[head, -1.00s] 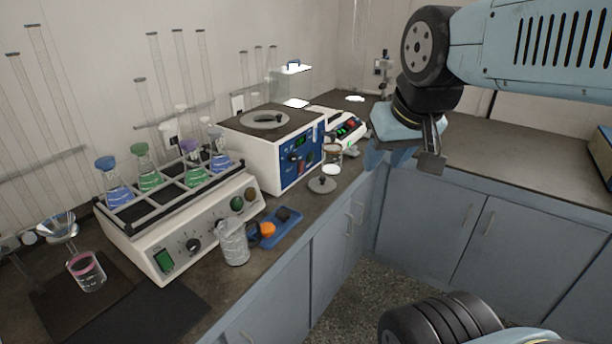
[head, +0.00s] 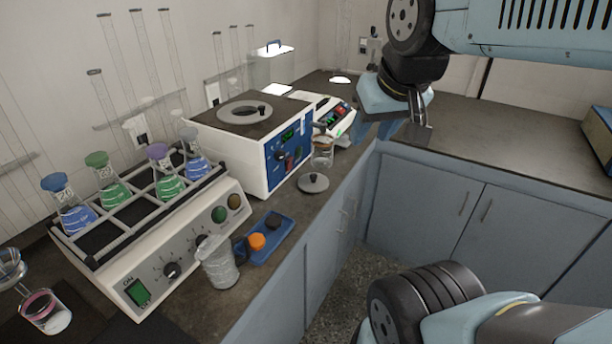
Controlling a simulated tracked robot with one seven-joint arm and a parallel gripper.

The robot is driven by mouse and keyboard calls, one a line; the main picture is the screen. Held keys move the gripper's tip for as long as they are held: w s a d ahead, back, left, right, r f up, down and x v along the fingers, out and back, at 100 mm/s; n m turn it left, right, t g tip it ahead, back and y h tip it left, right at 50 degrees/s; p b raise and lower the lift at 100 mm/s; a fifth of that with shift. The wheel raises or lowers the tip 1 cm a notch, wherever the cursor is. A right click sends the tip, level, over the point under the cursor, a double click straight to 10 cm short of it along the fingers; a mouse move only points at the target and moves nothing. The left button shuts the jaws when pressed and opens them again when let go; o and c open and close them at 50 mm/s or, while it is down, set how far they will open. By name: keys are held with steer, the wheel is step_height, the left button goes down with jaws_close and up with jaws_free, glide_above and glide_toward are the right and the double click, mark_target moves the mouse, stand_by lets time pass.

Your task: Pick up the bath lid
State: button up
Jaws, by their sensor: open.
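A round grey lid with a dark knob (head: 314,183), which looks like the bath lid, lies flat on the dark counter in the head view. It is in front of the white bath with a blue front panel (head: 290,150). The bath's top shows a pale ring with a dark centre (head: 244,112). My gripper (head: 396,131) is open, in the upper right over the counter corner. It is apart from the lid, up and to its right in the picture. No object shows between its fingers.
A glass beaker (head: 322,152) and a balance (head: 338,117) stand close to the lid. A blue tray with stoppers (head: 270,240), a clear beaker (head: 217,262) and a flask shaker (head: 160,245) are nearer. The right counter (head: 500,150) is largely clear.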

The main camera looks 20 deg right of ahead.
steer(key=shift+o, duration=0.8)
steer(key=shift+w+a, duration=0.1)
steer(key=shift+o, duration=0.4)
steer(key=w+a+t+y, duration=0.1)
steer(key=w+a+y, duration=0.2)
steer(key=w+a, duration=0.4)
steer(key=w, duration=0.4)
steer(key=shift+a+r+n+t+y, duration=0.2)
steer(key=shift+n+t+y, duration=0.1)
steer(key=shift+n+t, duration=0.1)
steer(key=m+g+h, duration=0.2)
steer(key=m+h, duration=0.5)
glide_above(313, 176)
steer(key=s+a, duration=0.2)
steer(key=s, duration=0.1)
step_height(313, 176, down, 28)
steer(key=shift+r, duration=0.1)
steer(key=shift+m, duration=0.3)
steer(key=shift+x, duration=3)
steer(key=shift+d, duration=0.1)
